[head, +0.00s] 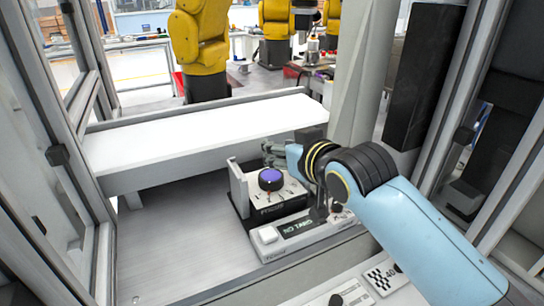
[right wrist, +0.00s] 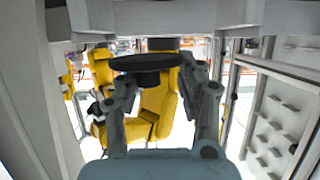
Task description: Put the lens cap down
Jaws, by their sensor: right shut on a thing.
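My right gripper (head: 272,152) reaches in from the right in the head view, above the back of a small panel device. In the right wrist view its two fingers (right wrist: 165,88) are shut on a flat black disc, which looks like the lens cap (right wrist: 145,63). A smaller dark round part shows under the disc. The cap is hard to make out in the head view. A purple, lens-like dome (head: 270,176) on a dark round base sits on the device, just in front of the gripper. My left gripper is not in view.
The grey table (head: 185,235) is clear to the left. Metal frame posts stand on both sides. Yellow robot arms (head: 200,50) stand beyond.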

